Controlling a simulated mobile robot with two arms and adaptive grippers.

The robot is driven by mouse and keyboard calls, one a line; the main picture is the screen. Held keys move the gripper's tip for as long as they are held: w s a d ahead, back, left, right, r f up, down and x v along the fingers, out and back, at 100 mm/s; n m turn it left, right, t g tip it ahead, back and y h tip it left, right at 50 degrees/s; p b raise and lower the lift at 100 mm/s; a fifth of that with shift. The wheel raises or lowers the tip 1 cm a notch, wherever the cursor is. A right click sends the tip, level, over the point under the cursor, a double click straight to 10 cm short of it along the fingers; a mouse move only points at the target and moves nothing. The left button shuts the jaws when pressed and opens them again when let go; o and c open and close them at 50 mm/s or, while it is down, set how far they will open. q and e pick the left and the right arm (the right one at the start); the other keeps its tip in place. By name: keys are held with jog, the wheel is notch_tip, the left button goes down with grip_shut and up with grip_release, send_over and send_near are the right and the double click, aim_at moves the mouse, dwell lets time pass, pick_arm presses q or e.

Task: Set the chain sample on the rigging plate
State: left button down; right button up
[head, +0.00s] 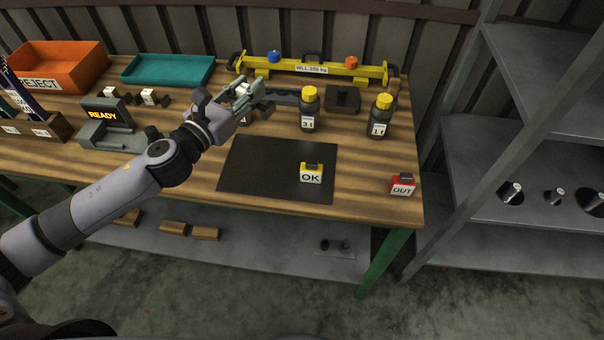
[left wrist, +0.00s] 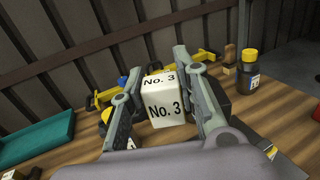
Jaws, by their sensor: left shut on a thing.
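My left gripper (head: 255,95) is shut on a white block marked "No. 3" (left wrist: 164,102), which sits between its two fingers in the left wrist view (left wrist: 152,75). The gripper is over the back middle of the bench. Whether this block is part of the chain sample I cannot tell; no chain links are clear. A flat black plate (head: 250,180) lies on the bench in front of the gripper; I cannot tell if it is the rigging plate. A yellow beam marked "WLL 200 kg" (head: 312,69) stands behind the gripper. My right gripper is not in view.
Yellow-capped bottles (head: 309,112) (head: 380,118) stand right of the gripper. An OK block (head: 311,174) is on the black plate; a red OUT block (head: 402,186) is near the right edge. A teal tray (head: 167,70), orange REJECT bin (head: 62,66) and READY device (head: 105,125) are left.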

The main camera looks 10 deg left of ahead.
pick_arm(q)
notch_tip(320, 180, down, 15)
jog(key=b, duration=0.4)
jog(key=shift+f, duration=0.75)
jog(key=shift+f+b, duration=0.6)
jog(key=shift+f, duration=1.2)
